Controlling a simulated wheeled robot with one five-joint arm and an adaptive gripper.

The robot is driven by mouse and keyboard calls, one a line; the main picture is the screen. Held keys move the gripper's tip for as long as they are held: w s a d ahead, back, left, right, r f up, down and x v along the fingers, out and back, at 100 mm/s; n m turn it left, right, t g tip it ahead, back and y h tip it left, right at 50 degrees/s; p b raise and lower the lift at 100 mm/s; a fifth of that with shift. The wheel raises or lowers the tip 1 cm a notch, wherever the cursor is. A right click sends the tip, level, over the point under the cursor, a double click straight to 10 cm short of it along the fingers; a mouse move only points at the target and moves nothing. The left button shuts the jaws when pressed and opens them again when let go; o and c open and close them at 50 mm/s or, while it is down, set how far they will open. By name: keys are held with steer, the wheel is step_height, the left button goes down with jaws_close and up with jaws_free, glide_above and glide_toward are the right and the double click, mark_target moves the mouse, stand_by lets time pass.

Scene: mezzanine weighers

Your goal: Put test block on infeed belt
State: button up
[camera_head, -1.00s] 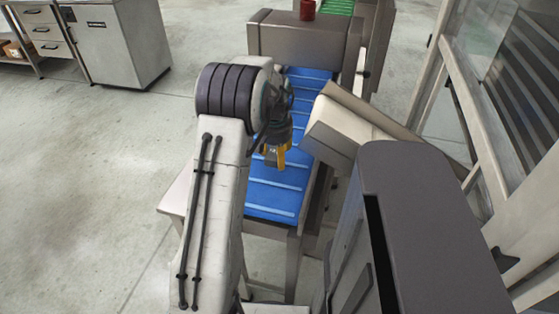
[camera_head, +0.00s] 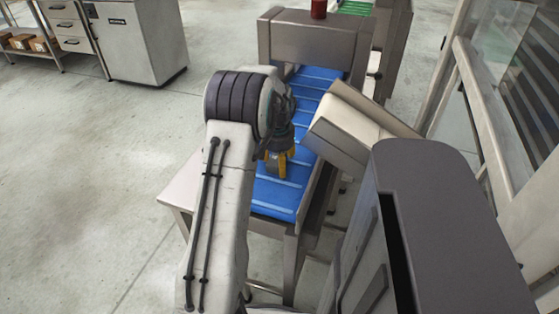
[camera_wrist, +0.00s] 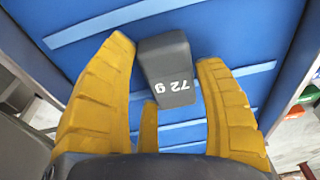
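The test block is a dark grey block (camera_wrist: 165,62) with a white "72 g" label, seen upside down in the wrist view. It sits between the yellow fingers of my gripper (camera_wrist: 166,55); the fingers converge and look shut on it, its far end reaching past the fingertips. In the head view my gripper (camera_head: 276,164) points down over the near half of the blue infeed belt (camera_head: 277,204), with grey showing between the fingers. The belt's pale cross bars also fill the wrist view behind the block (camera_wrist: 225,35). I cannot tell whether the block touches the belt.
A grey metal housing (camera_head: 310,40) spans the belt's far end, with a red cylinder (camera_head: 319,8) on top. A grey cabinet (camera_head: 135,45) is at the back left. The floor to the left is clear.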

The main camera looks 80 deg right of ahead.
steer(key=o, duration=0.3)
steer(key=r, duration=0.4)
steer(key=a+r+p, duration=0.1)
steer(key=r, duration=0.7)
steer(key=shift+w+a+r+p, duration=0.1)
steer(key=shift+w+a+p, duration=0.05)
steer(key=shift+a+p, duration=0.2)
